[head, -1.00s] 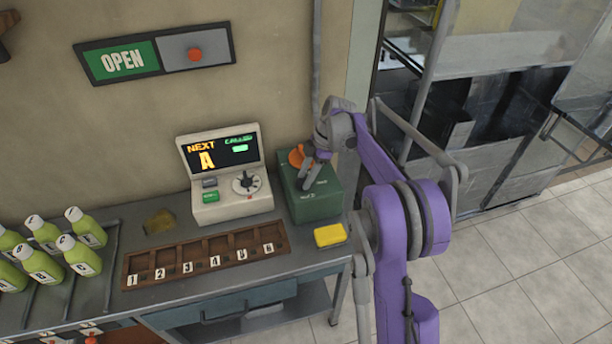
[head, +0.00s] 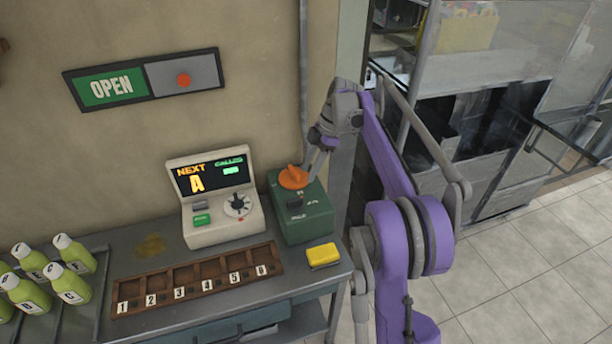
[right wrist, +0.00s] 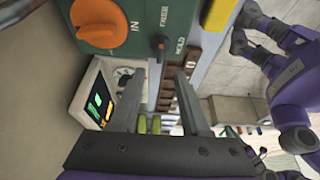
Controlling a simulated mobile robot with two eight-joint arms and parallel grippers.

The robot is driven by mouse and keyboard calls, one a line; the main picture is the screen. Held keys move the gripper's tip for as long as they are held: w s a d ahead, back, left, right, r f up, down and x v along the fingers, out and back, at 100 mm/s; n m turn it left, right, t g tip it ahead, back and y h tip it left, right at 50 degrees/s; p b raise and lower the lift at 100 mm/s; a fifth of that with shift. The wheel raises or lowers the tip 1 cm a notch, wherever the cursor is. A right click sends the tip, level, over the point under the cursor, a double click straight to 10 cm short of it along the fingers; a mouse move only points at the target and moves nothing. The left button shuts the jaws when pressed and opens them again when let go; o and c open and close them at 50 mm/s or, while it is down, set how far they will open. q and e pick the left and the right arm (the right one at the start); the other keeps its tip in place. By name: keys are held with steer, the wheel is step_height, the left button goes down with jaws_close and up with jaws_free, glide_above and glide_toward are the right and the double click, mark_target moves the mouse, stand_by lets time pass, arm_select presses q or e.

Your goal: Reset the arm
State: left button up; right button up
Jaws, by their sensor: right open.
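My right arm (head: 385,170) is purple and grey and reaches up from the lower right in the head view. My left gripper is not in view.
A pale console (head: 220,217) with a screen reading NEXT A stands left of the green box. A wooden rack (head: 190,272) numbered 1 to 6, a yellow block (head: 323,255) and several green bottles (head: 72,287) are on the counter. Open floor (head: 510,260) lies right.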

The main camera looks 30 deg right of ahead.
stand_by(0.5)
steer(key=s+a+m+t+h, duration=0.25)
steer(key=s+a+m, duration=0.55)
steer(key=s+a, duration=0.45)
steer(key=s+a+f+m+t+h, duration=0.1)
steer(key=s+a+f+m, duration=0.2)
steer(key=s+f, duration=0.2)
steer(key=s+a+f+m+t, duration=0.1)
steer(key=s+a+f+m, duration=0.2)
steer(key=s, duration=0.7)
steer(key=shift+a+f+m+h, duration=0.35)
steer(key=shift+f+m, duration=0.35)
steer(key=shift+f, duration=0.15)
